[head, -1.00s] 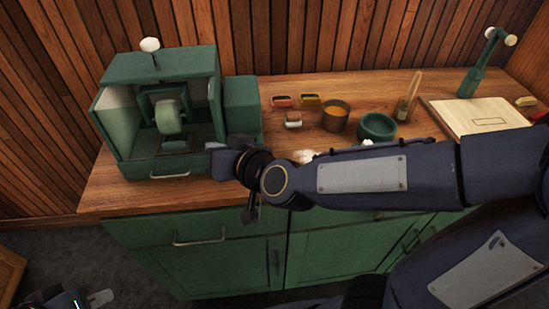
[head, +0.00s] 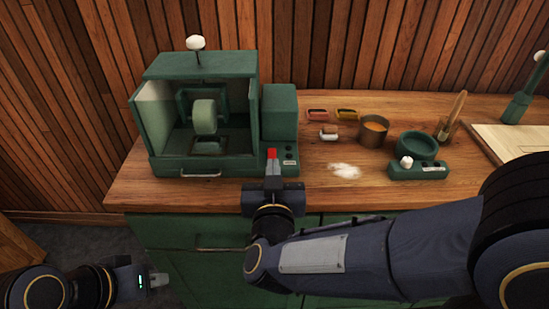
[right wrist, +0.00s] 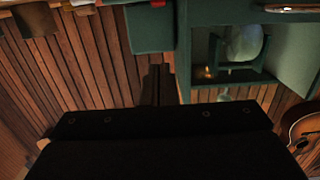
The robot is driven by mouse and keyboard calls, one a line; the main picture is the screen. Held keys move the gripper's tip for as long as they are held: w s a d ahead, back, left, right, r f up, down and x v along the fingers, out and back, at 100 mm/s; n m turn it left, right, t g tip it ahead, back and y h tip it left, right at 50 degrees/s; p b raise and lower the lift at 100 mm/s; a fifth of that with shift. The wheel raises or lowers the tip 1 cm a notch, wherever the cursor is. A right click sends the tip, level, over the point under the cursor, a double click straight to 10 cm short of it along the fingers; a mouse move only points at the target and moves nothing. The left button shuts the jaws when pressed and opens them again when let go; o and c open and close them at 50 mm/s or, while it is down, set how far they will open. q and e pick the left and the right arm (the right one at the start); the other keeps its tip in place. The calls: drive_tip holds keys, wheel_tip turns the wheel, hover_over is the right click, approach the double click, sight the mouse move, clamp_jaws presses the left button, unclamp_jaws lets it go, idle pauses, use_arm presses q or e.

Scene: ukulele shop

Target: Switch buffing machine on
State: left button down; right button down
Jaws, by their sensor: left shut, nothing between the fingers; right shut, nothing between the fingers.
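The green buffing machine (head: 205,66) stands on the left of the workbench, with a pale buffing wheel (head: 204,117) inside its open-fronted housing. A red switch-like part (head: 271,153) shows at its front right, beside small dark knobs (head: 290,156); red also shows at the top edge of the right wrist view (right wrist: 240,3). My right gripper (head: 272,168) is shut and empty, its fingertips at or just in front of the red part; contact cannot be told. My left gripper (head: 158,280) is shut and empty, low at the left, away from the bench.
Right of the machine on the wooden bench (head: 330,205) are small red and yellow tins, a brush block, an orange-filled cup (head: 373,130), a green bowl (head: 418,146), white powder (head: 345,171) and a small green box with a white knob (head: 418,171). Green drawers lie below.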

hover_over(273, 153)
drive_tip(key=s, duration=0.3)
drive_tip(key=shift+w+f, duration=0.25)
drive_tip(key=shift+f, duration=0.15)
drive_tip(key=shift+w+f+b, duration=0.2)
drive_tip(key=shift+f+b, duration=0.15)
drive_tip(key=shift+f, duration=0.9)
drive_tip(key=shift+w+f, duration=0.1)
drive_tip(key=shift+f, duration=0.6)
